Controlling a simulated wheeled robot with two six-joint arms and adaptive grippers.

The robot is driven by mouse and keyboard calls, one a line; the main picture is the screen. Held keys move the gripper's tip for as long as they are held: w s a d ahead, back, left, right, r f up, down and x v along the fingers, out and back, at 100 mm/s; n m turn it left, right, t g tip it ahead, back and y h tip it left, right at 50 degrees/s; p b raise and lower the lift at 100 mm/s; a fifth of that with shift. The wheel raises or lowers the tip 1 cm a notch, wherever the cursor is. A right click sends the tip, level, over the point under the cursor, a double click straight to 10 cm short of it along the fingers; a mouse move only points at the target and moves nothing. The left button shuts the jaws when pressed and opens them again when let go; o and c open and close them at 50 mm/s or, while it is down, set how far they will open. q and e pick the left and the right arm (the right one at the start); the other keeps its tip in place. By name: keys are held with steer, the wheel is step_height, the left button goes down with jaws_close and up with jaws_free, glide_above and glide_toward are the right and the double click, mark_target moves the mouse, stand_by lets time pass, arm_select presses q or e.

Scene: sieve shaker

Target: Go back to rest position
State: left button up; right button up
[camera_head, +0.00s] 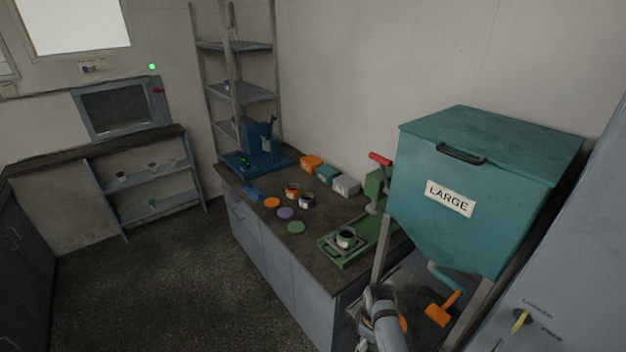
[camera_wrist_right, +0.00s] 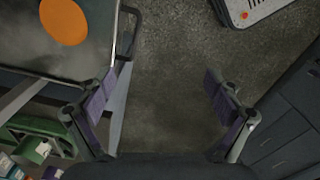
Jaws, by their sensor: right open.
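My right gripper (camera_wrist_right: 160,88) is open and empty in the right wrist view, its two fingers spread wide with dark floor behind the gap. In the head view a grey part of my arm (camera_head: 384,318) shows at the bottom, right of the middle, beside the front end of the bench and below the teal LARGE hopper (camera_head: 482,190). The fingers cannot be made out there. My left gripper is in neither view.
The bench (camera_head: 262,235) holds a green press (camera_head: 345,250), a blue device (camera_head: 262,140), several coloured lids and small boxes. An orange scoop (camera_head: 440,310) lies under the hopper. In the wrist view an orange disc (camera_wrist_right: 64,22) lies at upper left. Open floor (camera_head: 150,285) is at left.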

steer(key=s+d+f+m+b, duration=0.2)
steer(key=s+f, duration=0.4)
steer(key=f, duration=0.3)
steer(key=s+d+f+m+b, duration=0.1)
steer(key=s+d+f+b, duration=0.15)
steer(key=s+f, duration=0.55)
steer(key=s+d+f+m+b, duration=0.15)
steer(key=s+f, duration=0.25)
steer(key=f, duration=0.7)
arm_select(q)
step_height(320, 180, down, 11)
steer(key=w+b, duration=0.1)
steer(key=b, duration=0.4)
arm_select(e)
steer(key=s+d+f+m, duration=0.2)
steer(key=s+f, duration=0.2)
steer(key=s, duration=0.3)
steer(key=s+d+f+m, duration=0.2)
steer(key=s+f, duration=0.2)
steer(key=s, duration=0.2)
steer(key=s+d+f+m+t, duration=0.1)
steer(key=s+d+f+m, duration=0.1)
steer(key=s+f, duration=0.2)
steer(key=s, duration=0.3)
steer(key=shift+s+h, duration=0.3)
